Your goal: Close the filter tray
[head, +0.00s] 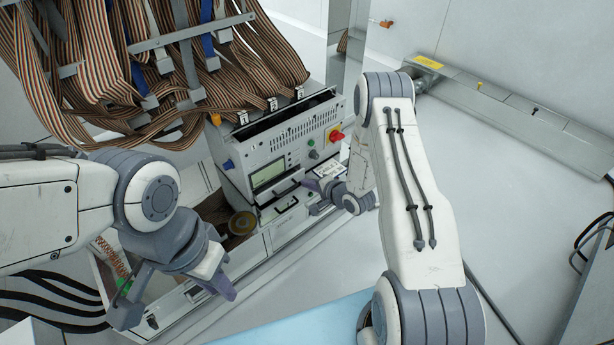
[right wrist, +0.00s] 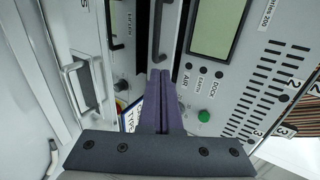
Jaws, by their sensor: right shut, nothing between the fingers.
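The handler's front (head: 268,172) stands in the middle of the head view, with a small screen and knobs. Below the screen is the filter tray (head: 284,188), with a dark bar handle. In the right wrist view the tray's front (right wrist: 142,45) carries a dark handle, and a dark gap runs along its edge beside the screen panel. How far it stands out is hard to tell. My right gripper (head: 312,184) is shut and empty at the tray's right end. Its fingertips (right wrist: 160,73) overlap the tray front; contact is unclear. My left gripper (head: 178,298) is open and empty, lower left.
A lower drawer (head: 287,205) with a handle sits below the tray; a silver handle (right wrist: 85,88) shows in the right wrist view. Striped ribbon cables (head: 240,75) hang above the handler.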

